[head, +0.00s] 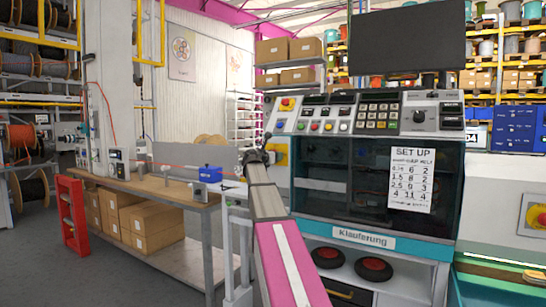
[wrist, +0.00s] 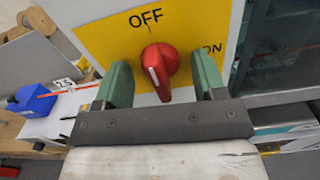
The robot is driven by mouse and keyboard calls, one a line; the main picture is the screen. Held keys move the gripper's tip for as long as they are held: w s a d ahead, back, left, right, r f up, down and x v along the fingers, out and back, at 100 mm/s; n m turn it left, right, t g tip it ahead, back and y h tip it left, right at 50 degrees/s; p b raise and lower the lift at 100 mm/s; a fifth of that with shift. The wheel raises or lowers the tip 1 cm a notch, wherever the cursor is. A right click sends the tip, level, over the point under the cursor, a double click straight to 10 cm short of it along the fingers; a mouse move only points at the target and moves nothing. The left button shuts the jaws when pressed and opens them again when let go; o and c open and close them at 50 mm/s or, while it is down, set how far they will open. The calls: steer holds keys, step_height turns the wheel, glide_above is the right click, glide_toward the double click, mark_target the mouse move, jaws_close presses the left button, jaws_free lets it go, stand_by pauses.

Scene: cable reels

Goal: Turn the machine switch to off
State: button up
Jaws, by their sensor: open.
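The machine switch is a red knob (wrist: 160,68) with a white line on its grip, on a yellow plate (wrist: 105,40). The plate reads OFF above the knob and ON to its right. The grip stands roughly upright in the wrist view; I cannot tell exactly which label it points at. My gripper (wrist: 162,76) is open, its green fingers on the left and right of the knob with gaps on both sides. In the head view my gripper (head: 258,152) is at the machine's left side, where part of the yellow plate (head: 281,158) shows and the knob is hidden.
The machine (head: 375,190) with its dark window and button console (head: 370,113) stands to the right. A workbench (head: 160,188) with a blue device (head: 210,174) and a red cable is to the left. Cardboard boxes (head: 155,230) sit under the bench.

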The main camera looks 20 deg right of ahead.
steer(key=v, duration=0.8)
stand_by(0.5)
steer(key=shift+f, duration=0.1)
steer(key=s+a+f+m+g+y, duration=0.2)
steer(key=s+a+f+m, duration=0.15)
steer(key=f, duration=0.85)
steer(key=s+a+f+m+g+y, duration=0.1)
steer(key=s+a+f+m+y, duration=0.3)
steer(key=f, duration=0.8)
steer(key=s+f+m+g+y, duration=0.1)
steer(key=s+f+m+g, duration=0.3)
steer(key=f, duration=0.9)
steer(key=s+a+f+m+g+y, duration=0.1)
steer(key=s+a+f+m+y, duration=0.1)
steer(key=s+a+f+m, duration=0.2)
steer(key=s+a+f+m+g+y, duration=0.1)
steer(key=s+a+f+m, duration=0.3)
steer(key=s+f, duration=0.5)
steer(key=s+a+f+m+g+y, duration=0.2)
steer(key=s+a+f+m+y, duration=0.2)
steer(key=s+f, duration=0.3)
steer(key=shift+a+f+m, duration=0.45)
steer(key=shift+f+m, duration=0.2)
steer(key=shift+f, duration=0.3)
